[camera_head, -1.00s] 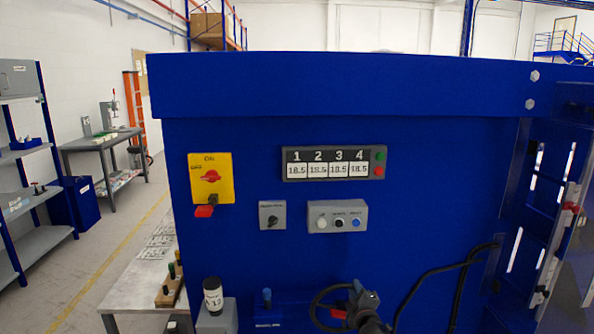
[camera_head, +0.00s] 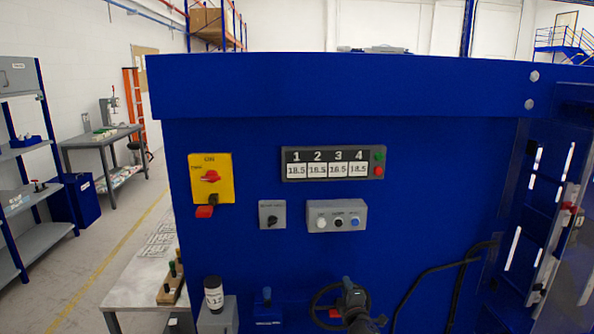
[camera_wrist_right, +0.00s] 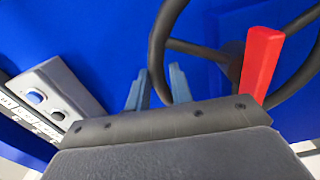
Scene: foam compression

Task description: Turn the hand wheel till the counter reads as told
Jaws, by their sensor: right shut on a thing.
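The black hand wheel (camera_head: 313,305) is low on the front of the blue machine, partly hidden by my right gripper (camera_head: 347,286). In the right wrist view, the wheel's rim (camera_wrist_right: 158,45) passes between the two blue-grey fingers of my right gripper (camera_wrist_right: 158,90), which is shut on it. A red part (camera_wrist_right: 262,62) stands out beside the wheel's hub; it also shows in the head view (camera_head: 333,313). A panel with four readouts (camera_head: 325,170), numbered 1 to 4, shows figures that look like 18.5, though small and blurred. My left gripper is not in view.
The blue machine front (camera_head: 250,255) carries a yellow switch plate (camera_head: 224,165), a small grey switch box (camera_head: 271,222) and a grey button box (camera_head: 337,208). A dark bottle with a white label (camera_head: 213,295) stands left of the wheel. Black cables (camera_head: 425,275) run to its right.

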